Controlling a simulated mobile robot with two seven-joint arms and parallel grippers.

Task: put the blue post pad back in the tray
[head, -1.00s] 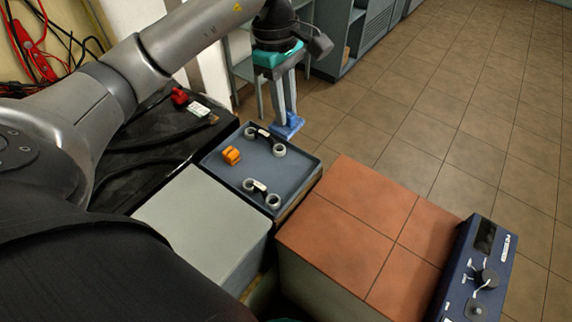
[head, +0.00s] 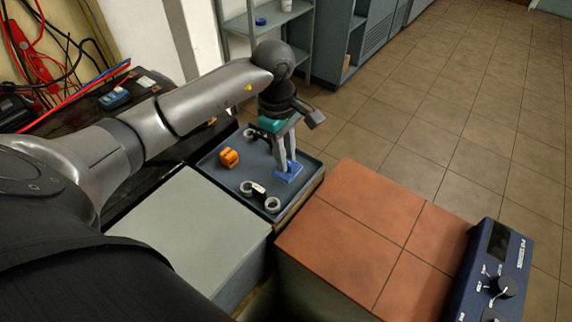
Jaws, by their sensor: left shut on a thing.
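The blue post pad (head: 290,173) is between the fingertips of my left gripper (head: 286,165), which is shut on it. It is at the right side of the dark grey tray (head: 222,178), inside the rim as seen from above. I cannot tell whether the pad touches the tray floor. A pair of grey rings joined by a link (head: 260,194) lies near the tray's front corner. Another ring pair is partly hidden behind my left gripper. My right gripper is not in view.
A red-tiled block top (head: 365,230) stands to the right, with a blue instrument box (head: 494,270) at its edge. A pale grey box top (head: 185,230) is in front of the tray. Shelves (head: 262,30) stand behind; the tiled floor is open.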

